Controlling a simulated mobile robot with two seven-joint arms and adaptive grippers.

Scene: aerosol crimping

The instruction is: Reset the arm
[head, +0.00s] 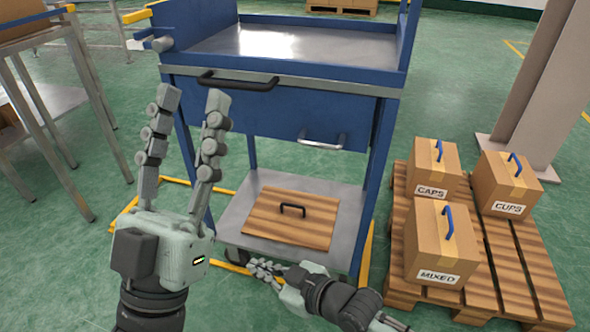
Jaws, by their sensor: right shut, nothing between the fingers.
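My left gripper (193,98) is raised upright at the left, in front of the blue cart (262,128). Its two fingers stand apart with nothing between them. My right gripper (252,266) is low at the bottom middle, pointing left, in front of the cart's lower shelf. Its fingers are together and hold nothing. Both arms come in from the bottom of the view.
The cart has a drawer with a black handle (238,80) and a silver handle (322,139). A wooden lid (265,226) lies on its lower shelf. Boxes marked CAPS (425,172), CUPS (500,190) and MIXED (425,250) stand on a pallet (505,270) at right.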

